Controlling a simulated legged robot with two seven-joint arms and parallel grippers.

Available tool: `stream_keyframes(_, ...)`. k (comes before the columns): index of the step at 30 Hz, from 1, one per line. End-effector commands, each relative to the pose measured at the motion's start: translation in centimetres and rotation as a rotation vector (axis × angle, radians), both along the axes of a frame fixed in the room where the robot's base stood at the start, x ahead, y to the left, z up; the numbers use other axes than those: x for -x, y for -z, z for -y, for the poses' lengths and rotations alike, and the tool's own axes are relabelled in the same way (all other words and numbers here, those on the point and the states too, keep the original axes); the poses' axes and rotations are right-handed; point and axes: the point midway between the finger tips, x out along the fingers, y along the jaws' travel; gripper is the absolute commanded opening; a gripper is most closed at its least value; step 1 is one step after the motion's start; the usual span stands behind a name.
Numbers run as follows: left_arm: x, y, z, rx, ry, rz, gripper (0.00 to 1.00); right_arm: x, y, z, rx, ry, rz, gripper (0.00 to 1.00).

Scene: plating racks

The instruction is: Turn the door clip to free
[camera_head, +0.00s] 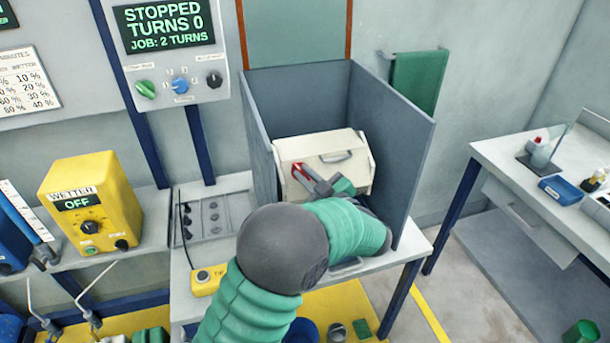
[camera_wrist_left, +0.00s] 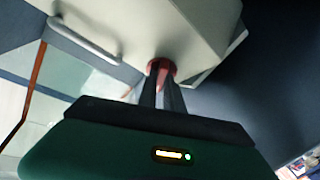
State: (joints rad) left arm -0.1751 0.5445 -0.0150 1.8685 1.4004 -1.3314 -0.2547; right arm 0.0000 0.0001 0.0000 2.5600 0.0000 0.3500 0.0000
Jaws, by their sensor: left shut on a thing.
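The red door clip (camera_head: 300,172) sits on the left part of the front of a cream box (camera_head: 322,148) with a grey bar handle (camera_head: 336,157). My left gripper (camera_head: 307,178) is shut on the clip, its dark fingers reaching in from the lower right. In the left wrist view the clip (camera_wrist_left: 161,66) shows red between and behind the closed fingers (camera_wrist_left: 162,78), and the handle (camera_wrist_left: 85,40) is at upper left. The fingers hide part of the clip, so its exact angle is hard to tell. My right gripper is not in view.
Grey booth walls (camera_head: 405,135) stand close around the box. A panel (camera_head: 165,45) above left reads STOPPED, TURNS 0, JOB: 2 TURNS. A yellow wetter unit (camera_head: 90,200) reads OFF. A small yellow button box (camera_head: 206,280) sits at the bench front. A white table (camera_head: 535,165) is at right.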

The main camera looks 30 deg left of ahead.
Motion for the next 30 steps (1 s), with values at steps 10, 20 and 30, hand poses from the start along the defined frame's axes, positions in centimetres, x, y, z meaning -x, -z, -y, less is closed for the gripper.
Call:
stream_keyframes(10,-0.2,-0.2,0.1,0.188,-0.164,0.216,0.0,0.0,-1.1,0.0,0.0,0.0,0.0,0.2)
stream_keyframes(20,-0.3,-0.4,0.1,0.364,-0.322,0.42,0.0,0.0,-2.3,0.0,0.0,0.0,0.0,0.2)
stream_keyframes(30,-0.4,-0.5,0.1,0.51,-0.453,0.591,0.0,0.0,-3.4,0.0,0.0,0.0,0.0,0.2)
